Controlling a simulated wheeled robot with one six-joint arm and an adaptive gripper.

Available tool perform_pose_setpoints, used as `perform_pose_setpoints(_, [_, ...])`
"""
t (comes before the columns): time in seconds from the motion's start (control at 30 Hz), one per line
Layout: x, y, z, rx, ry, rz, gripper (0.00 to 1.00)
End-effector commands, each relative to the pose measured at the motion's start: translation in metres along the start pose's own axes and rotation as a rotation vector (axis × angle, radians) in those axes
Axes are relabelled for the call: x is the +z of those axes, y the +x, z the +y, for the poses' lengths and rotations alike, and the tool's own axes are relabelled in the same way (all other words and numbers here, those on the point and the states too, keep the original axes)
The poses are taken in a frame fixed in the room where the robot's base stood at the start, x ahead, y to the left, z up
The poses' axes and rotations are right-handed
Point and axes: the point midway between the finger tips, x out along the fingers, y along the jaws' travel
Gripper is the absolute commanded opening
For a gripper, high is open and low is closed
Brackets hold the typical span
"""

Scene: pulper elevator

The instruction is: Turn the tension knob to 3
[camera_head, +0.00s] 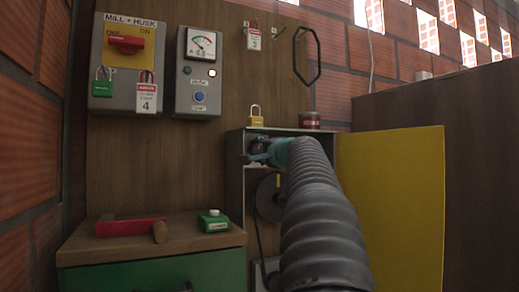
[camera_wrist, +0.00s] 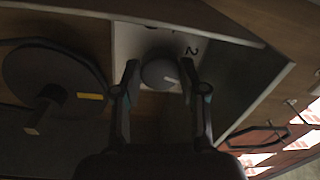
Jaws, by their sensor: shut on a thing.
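The tension knob (camera_wrist: 158,74) is a round grey knob with a pale mark on a white plate (camera_wrist: 130,42). A "2" shows on the plate just right of the knob; other numbers are hidden or too dark to read. My gripper (camera_wrist: 160,67) has one finger on each side of the knob and is shut on it. In the head view my gripper (camera_head: 259,154) reaches into the upper part of an open cabinet (camera_head: 236,180), and my arm hides much of the inside.
The yellow cabinet door (camera_head: 390,215) stands open at the right. A dark wheel (camera_head: 269,197) sits below the knob area. A yellow padlock (camera_head: 256,115) and a red tin (camera_head: 310,120) stand on the cabinet.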

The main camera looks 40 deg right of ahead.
Motion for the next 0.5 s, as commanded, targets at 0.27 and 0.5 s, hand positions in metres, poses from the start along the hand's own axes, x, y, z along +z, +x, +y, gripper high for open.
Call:
perform_pose_setpoints(0.27, [-0.0001,0.0002,-0.0008,0.0,0.119,0.008,0.07])
perform_pose_setpoints(0.5, [0.0001,0.0003,-0.0001,0.0,0.154,0.01,0.07])
